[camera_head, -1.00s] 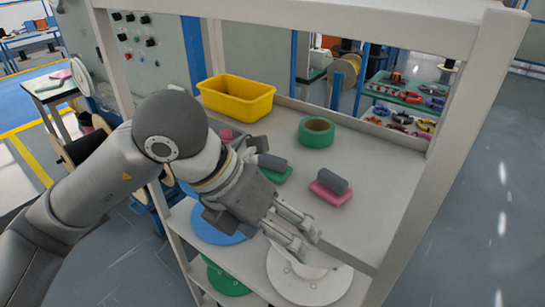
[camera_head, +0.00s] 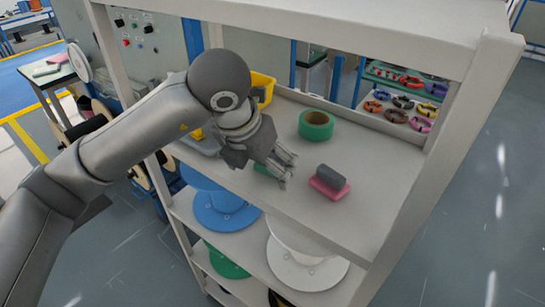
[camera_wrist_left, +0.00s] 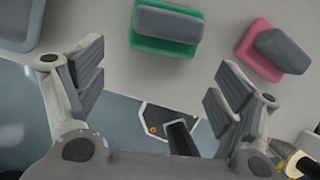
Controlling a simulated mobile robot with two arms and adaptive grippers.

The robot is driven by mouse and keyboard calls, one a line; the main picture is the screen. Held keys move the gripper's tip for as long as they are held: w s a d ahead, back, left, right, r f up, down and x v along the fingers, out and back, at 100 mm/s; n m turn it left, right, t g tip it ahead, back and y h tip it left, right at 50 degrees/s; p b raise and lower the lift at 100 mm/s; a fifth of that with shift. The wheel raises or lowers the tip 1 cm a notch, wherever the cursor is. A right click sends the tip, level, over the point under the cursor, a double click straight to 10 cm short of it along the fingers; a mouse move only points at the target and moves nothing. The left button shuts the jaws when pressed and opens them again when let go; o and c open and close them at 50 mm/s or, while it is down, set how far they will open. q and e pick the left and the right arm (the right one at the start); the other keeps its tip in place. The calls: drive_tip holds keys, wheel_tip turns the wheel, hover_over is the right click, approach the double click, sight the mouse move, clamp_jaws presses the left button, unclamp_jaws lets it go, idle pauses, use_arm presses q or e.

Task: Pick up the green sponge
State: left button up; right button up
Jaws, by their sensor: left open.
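The green sponge (camera_wrist_left: 166,46) with a grey handle lies on the shelf, ahead of the fingers in the left wrist view. In the head view only a sliver of its green (camera_head: 262,170) shows, the rest hidden behind my left gripper (camera_head: 288,172). My left gripper (camera_wrist_left: 158,88) is open and empty, its fingers spread on either side of the sponge's line, short of it and over the shelf's front edge. My right gripper is not in view.
A pink sponge with a grey handle (camera_head: 329,182) lies just right of the green one. A green tape roll (camera_head: 316,125) and a yellow bin (camera_head: 262,84) stand behind. The shelf's front right is bare. Spools (camera_head: 222,210) sit on the lower shelf.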

sight(272, 155)
use_arm(q)
drive_tip(key=w+d+p, duration=0.1)
drive_tip(key=w, duration=0.1)
drive_tip(key=w+d+p, duration=0.1)
drive_tip(key=w, duration=0.1)
drive_tip(key=shift+d+p, duration=0.1)
drive_tip(key=shift+p, duration=0.25)
drive_tip(key=shift+w+f, duration=0.1)
drive_tip(key=shift+f, duration=0.4)
drive_tip(key=c, duration=1)
drive_tip(key=shift+c, duration=0.2)
